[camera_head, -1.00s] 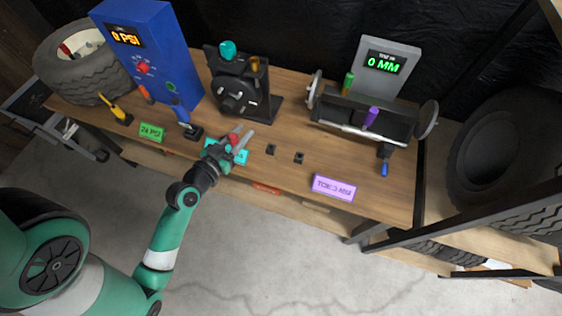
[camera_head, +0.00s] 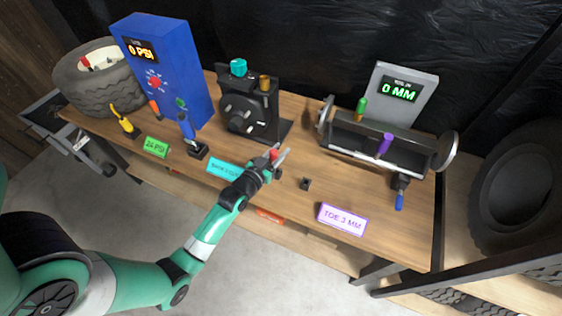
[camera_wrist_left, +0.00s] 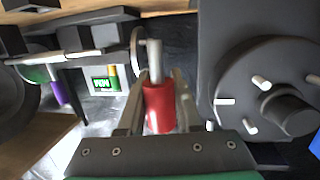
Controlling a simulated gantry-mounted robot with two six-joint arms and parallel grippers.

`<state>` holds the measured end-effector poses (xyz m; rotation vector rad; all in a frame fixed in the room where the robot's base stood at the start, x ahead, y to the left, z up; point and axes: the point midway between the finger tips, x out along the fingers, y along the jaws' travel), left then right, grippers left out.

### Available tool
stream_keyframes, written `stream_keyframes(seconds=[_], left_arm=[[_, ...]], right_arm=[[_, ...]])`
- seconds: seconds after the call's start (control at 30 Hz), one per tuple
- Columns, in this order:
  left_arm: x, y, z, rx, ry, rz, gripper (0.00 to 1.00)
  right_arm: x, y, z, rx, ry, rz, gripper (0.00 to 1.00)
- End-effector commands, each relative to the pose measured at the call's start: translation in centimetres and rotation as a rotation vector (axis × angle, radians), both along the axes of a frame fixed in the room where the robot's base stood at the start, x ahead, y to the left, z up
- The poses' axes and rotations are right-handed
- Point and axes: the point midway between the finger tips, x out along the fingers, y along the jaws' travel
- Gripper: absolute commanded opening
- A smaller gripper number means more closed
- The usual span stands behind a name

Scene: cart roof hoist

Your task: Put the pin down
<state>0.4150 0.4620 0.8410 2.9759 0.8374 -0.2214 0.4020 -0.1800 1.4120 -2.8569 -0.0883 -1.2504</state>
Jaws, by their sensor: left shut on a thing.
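My left gripper (camera_head: 277,160) is shut on the pin, which has a red grip (camera_wrist_left: 159,108) and a pale metal shaft (camera_wrist_left: 154,60). In the left wrist view the red grip sits between the two fingers of the gripper (camera_wrist_left: 158,84), with the shaft pointing away past the fingertips. In the head view the gripper is at the bench's middle, right of the cyan sign (camera_head: 224,169). A small black block (camera_head: 306,184) stands on the bench just right of the gripper. My right gripper is not in view.
The wooden bench (camera_head: 270,200) holds a black hub stand (camera_head: 250,110) behind the gripper and a blue gauge box (camera_head: 175,75) to the left. A toe gauge rig (camera_head: 375,145) and purple sign (camera_head: 342,218) stand right. Bare wood lies between hub stand and rig.

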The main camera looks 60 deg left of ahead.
Motion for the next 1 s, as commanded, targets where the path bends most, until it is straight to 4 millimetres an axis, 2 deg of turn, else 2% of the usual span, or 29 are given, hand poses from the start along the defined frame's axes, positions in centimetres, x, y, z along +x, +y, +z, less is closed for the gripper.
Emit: stream_keyframes(seconds=[0.23,0.43,0.67,1.0], left_arm=[[0.8,0.2,-1.0,0.001,0.0,0.0,0.0],[1.0,0.3,-4.3,0.001,0.001,0.0,0.0],[0.9,0.3,-4.1,0.001,0.0,0.0,0.0],[0.9,0.3,-5.3,0.0,0.001,0.0,0.0]], right_arm=[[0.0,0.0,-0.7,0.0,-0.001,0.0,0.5],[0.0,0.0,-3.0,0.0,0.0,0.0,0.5],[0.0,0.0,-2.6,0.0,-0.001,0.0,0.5],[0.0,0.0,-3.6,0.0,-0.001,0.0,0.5]])
